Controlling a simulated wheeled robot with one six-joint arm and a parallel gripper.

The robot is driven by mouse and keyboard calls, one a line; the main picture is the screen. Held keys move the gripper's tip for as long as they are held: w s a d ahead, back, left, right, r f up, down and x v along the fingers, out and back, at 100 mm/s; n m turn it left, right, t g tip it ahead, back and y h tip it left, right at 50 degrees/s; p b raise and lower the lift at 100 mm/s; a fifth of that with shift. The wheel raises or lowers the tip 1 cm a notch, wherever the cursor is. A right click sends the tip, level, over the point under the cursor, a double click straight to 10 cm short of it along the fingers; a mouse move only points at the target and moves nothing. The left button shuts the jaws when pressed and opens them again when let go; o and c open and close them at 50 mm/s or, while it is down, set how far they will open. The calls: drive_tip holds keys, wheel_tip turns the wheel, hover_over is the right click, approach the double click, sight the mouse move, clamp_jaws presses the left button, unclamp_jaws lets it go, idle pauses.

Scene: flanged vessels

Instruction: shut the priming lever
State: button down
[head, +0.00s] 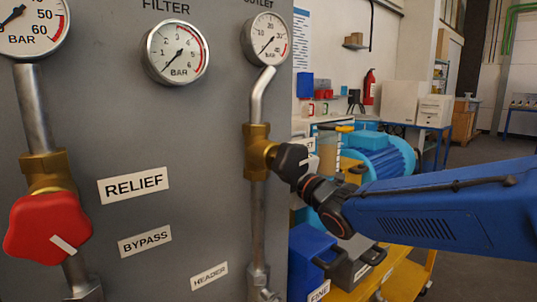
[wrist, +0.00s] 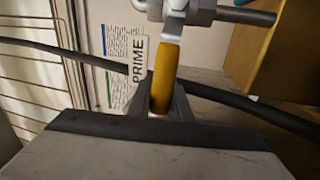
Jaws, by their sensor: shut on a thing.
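The priming lever (wrist: 164,72) is a yellow handle in the middle of the wrist view, hanging from a metal valve fitting (wrist: 176,14) at the top. A PRIME label (wrist: 138,60) is just left of it. My gripper (wrist: 162,104) is shut on the lever, with a dark finger on each side of the yellow grip. The lever's lower end is hidden between the fingers. In the head view my blue arm reaches in from the right; I cannot make out the fingers or the lever there.
A grey panel (head: 130,130) with gauges, a red RELIEF valve knob (head: 48,228) and a black outlet knob (head: 291,163) stands left of my arm. A blue motor (head: 385,158) is behind the arm. In the wrist view a dark hose (wrist: 250,105) runs behind the lever.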

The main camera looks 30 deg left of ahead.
drive_tip(key=shift+f+n, duration=0.3)
drive_tip(key=shift+n, duration=0.1)
drive_tip(key=shift+f, duration=0.1)
drive_tip(key=c, duration=1.6)
unclamp_jaws()
drive_tip(key=v, duration=1.7)
drive_tip(key=shift+d, duration=0.2)
